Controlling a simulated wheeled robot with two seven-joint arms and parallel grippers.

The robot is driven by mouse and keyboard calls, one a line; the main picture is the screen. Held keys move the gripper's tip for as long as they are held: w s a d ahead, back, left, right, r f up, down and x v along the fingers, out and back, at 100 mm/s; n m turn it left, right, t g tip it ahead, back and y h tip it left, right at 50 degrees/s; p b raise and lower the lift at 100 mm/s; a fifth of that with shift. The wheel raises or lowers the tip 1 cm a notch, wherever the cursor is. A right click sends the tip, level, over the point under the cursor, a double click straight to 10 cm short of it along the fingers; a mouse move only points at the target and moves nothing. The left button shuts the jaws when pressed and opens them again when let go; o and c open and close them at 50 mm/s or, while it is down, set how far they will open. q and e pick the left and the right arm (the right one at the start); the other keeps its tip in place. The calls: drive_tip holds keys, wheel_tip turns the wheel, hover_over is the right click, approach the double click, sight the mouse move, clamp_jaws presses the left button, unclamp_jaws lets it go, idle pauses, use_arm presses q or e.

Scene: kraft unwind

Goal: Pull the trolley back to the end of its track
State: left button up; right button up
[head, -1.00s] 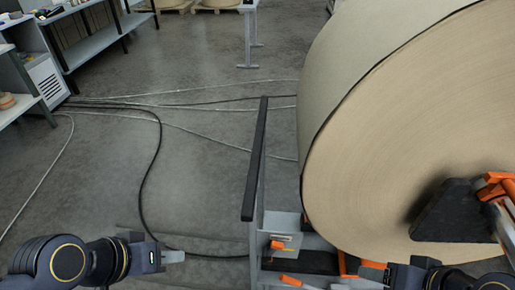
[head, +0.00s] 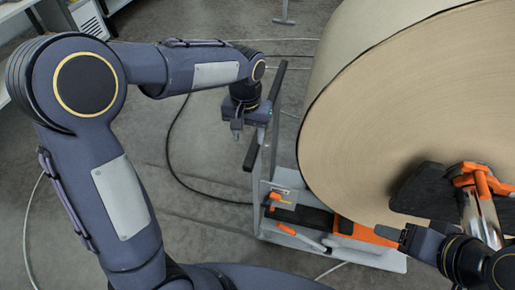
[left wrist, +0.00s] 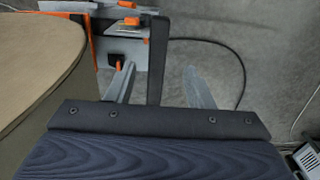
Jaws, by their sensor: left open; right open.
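The trolley (head: 385,257) is a low grey frame with a black push bar (head: 255,150) on an upright at its left end. It carries a huge kraft paper roll (head: 410,110). My left gripper (head: 250,130) is open at the push bar. In the left wrist view, the bar (left wrist: 157,60) shows between the two spread fingers (left wrist: 160,75); whether they touch it I cannot tell. My right gripper (head: 388,234) is open and empty at the lower right, in front of the roll. The track is not clearly visible.
Orange levers (head: 300,237) sit low on the trolley. An orange-and-metal fitting with a black wedge (head: 425,190) is at the roll's face. A dark cable (head: 175,165) lies on the floor left of the trolley. Shelving (head: 85,18) stands at the far left.

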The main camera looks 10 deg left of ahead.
sight(251, 154)
use_arm(q)
drive_tip(key=shift+w+d+f, duration=0.15)
drive_tip(key=shift+d+f, duration=0.1)
wheel_tip(251, 154, down, 8)
drive_tip(key=shift+r+p, duration=0.15)
drive_tip(key=shift+p, duration=0.25)
drive_tip(key=shift+c, duration=0.5)
clamp_jaws()
